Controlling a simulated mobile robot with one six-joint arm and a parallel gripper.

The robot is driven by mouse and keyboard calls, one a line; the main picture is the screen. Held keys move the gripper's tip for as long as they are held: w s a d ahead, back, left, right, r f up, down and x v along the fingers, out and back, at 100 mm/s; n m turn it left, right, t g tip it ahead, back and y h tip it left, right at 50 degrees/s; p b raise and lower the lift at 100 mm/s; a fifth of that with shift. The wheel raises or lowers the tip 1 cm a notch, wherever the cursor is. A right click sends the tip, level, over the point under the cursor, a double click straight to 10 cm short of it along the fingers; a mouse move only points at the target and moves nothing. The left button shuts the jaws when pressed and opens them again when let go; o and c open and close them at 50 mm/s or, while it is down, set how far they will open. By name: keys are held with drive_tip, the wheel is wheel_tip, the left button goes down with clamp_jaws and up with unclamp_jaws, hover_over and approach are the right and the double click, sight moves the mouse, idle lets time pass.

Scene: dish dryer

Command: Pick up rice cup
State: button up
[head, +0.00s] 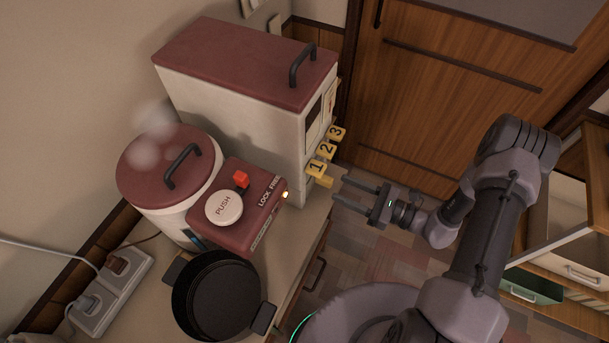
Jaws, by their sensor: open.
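I cannot make out a separate rice cup in the head view. A tall white rice dispenser (235,112) with a dark red lid stands on the counter. Yellow levers (326,150) marked 1, 2 and 3 stick out of its right side. My gripper (341,190) is open and empty, with its fingers pointing left toward the dispenser's lower front. In the picture the fingertips lie just right of the lever marked 1, apparently apart from it. The area below the levers is partly hidden by the dispenser's side.
A red PUSH and LOCK/FREE box (262,222), a round red-lidded container (143,165) and a black pot (196,300) crowd the counter (140,310). A power strip (112,290) lies at left. A wooden door (440,90) stands behind; open drawers (535,285) are at right.

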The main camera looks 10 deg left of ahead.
sight(327, 183)
drive_tip(key=b+x, duration=0.1)
drive_tip(key=x, duration=0.4)
drive_tip(key=shift+s+a+b, duration=0.1)
drive_tip(key=shift+a+b, duration=0.25)
drive_tip(key=shift+a, duration=0.1)
drive_tip(key=shift+r, duration=0.1)
clamp_jaws()
